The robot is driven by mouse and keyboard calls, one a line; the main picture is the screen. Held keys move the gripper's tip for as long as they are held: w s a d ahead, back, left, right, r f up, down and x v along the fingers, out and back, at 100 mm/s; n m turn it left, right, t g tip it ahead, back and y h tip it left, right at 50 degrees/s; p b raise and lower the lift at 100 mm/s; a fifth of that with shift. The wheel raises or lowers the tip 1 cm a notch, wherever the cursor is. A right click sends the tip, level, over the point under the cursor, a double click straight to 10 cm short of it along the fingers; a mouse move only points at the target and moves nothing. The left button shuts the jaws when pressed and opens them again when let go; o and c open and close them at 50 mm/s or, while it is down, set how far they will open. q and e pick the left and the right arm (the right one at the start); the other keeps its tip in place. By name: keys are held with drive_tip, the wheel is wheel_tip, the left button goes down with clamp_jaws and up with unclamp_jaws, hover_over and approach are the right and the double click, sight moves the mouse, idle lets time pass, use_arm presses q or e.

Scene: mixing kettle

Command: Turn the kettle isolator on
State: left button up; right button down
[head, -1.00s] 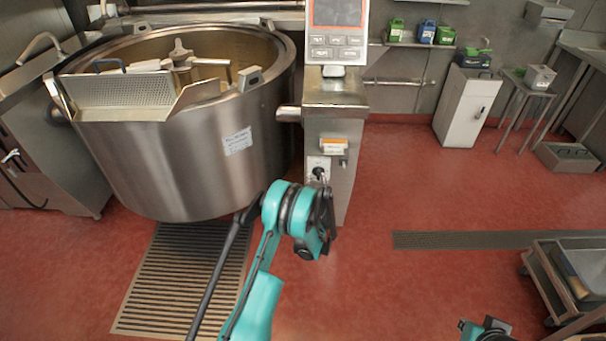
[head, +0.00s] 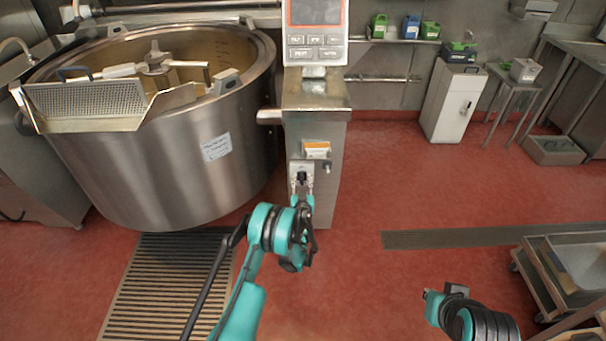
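The mixing kettle (head: 170,170) is a large steel vessel at the left, beside a steel control column (head: 317,115). The kettle isolator (head: 301,174) is a small pale plate with a dark knob low on the column's front, under an orange-and-white label. Which way the knob points is too small to tell. My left gripper (head: 301,205) is just below the isolator, its dark fingers reaching up close to the knob. Whether they touch it, and how far apart they are, I cannot tell. My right gripper (head: 432,298) is low at the right, away from the column; its fingers are unclear.
A control panel (head: 316,35) tops the column. A floor grate (head: 165,285) lies below the kettle. A cart (head: 575,270) stands at the lower right. A white cabinet (head: 452,105) stands at the back. The red floor right of the column is open.

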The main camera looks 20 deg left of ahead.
use_arm(q)
drive_tip(key=shift+w, duration=0.15)
drive_tip(key=shift+r, duration=0.15)
clamp_jaws()
